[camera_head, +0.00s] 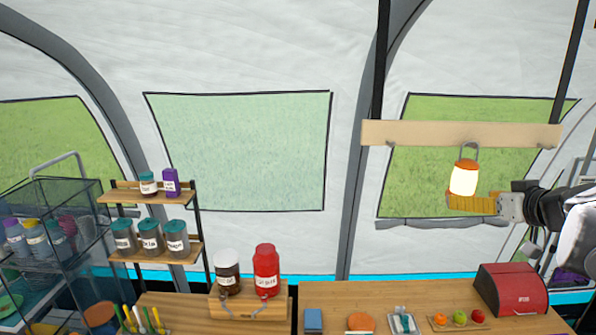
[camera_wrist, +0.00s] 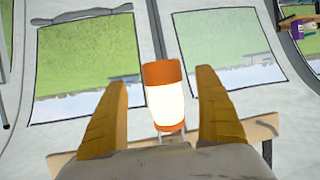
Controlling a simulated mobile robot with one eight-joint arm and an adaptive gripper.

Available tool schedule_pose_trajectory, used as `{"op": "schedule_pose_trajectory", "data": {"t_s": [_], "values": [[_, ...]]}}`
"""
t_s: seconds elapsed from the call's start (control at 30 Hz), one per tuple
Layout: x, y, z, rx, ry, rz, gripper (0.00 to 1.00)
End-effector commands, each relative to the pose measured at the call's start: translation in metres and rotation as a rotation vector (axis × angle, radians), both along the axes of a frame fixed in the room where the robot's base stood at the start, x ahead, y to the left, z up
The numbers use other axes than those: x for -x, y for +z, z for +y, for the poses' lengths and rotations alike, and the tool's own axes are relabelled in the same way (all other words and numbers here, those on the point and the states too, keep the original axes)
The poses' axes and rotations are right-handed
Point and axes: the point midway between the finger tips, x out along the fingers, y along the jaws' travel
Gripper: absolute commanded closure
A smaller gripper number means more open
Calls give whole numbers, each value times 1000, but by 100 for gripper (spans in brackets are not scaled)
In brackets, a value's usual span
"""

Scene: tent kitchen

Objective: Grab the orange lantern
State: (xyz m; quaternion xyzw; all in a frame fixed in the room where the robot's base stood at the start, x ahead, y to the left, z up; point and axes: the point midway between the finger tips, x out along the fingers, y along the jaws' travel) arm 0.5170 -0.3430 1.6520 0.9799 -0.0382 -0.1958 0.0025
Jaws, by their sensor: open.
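The orange lantern (camera_head: 464,178) has a glowing white body, an orange cap and base, and a grey loop handle. It hangs upright by the wooden beam at the right in the head view. My gripper (camera_head: 460,202), with orange-yellow fingers, reaches in from the right at the level of the lantern's base. In the wrist view the lantern (camera_wrist: 164,100) appears inverted, between the two spread fingers of my gripper (camera_wrist: 160,77). Gaps show on both sides of it. My gripper is open; the lantern's handle is partly hidden there.
The wooden beam (camera_head: 400,133) runs across just above the lantern. Below, the counter holds a red bread box (camera_head: 512,289), fruit and a blue item. Jars and a spice rack (camera_head: 150,193) stand left. The air left of the lantern is clear.

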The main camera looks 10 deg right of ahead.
Motion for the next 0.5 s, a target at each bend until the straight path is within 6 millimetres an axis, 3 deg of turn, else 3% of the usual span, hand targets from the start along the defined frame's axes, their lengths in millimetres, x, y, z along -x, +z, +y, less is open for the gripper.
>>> {"op": "schedule_pose_trajectory", "data": {"t_s": [0.3,0.5], "values": [[-43,-12,-1,1,3,0,18],[-48,-17,-1,0,-1,0,18]]}}
